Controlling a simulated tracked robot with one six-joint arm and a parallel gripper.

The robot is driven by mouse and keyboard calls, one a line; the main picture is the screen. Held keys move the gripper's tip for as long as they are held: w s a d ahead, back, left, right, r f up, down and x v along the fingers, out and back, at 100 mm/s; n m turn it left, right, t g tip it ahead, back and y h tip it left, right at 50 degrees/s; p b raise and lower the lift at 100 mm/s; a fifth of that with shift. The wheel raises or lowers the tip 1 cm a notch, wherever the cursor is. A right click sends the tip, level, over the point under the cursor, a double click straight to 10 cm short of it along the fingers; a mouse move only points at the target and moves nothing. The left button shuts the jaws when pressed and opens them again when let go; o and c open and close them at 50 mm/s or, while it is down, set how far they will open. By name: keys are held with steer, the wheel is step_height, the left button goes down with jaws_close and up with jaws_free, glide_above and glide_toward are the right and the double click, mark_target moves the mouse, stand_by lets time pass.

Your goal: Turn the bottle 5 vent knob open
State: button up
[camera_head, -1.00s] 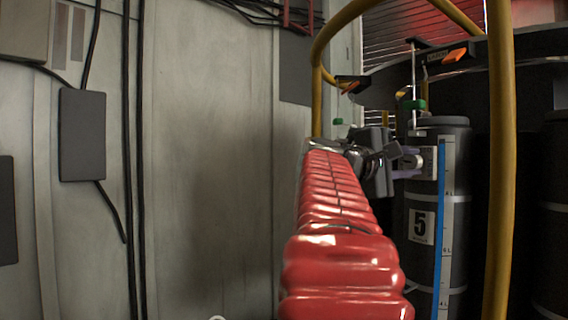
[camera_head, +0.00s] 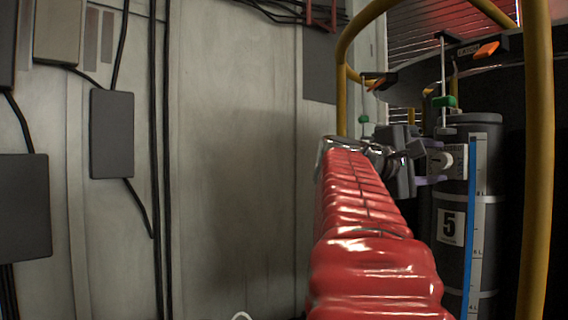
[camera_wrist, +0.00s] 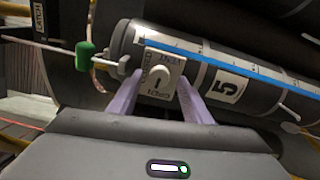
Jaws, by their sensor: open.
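Bottle 5 (camera_head: 450,270) is a dark upright cylinder with a "5" label (camera_head: 451,226) and a blue-edged scale strip. Its vent knob (camera_head: 447,160) is a pale round dial on a light square plate near the top. In the wrist view the vent knob (camera_wrist: 157,81) has a dark mark, and lettering shows on the plate around it. My gripper (camera_wrist: 157,95) is open, with its two purple fingers on either side of the plate and the knob between them. I cannot tell whether the fingers touch the knob. In the head view my gripper (camera_head: 430,165) is just left of the bottle.
A yellow rail (camera_head: 537,180) stands in front and to the right of the bottle, and another curves overhead. A green fitting on a thin rod (camera_wrist: 85,54) is beside the bottle's top. A pale wall (camera_head: 230,150) with cables is on the left.

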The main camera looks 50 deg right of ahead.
steer(key=v, duration=1.2)
steer(key=shift+w, duration=0.1)
stand_by(0.4)
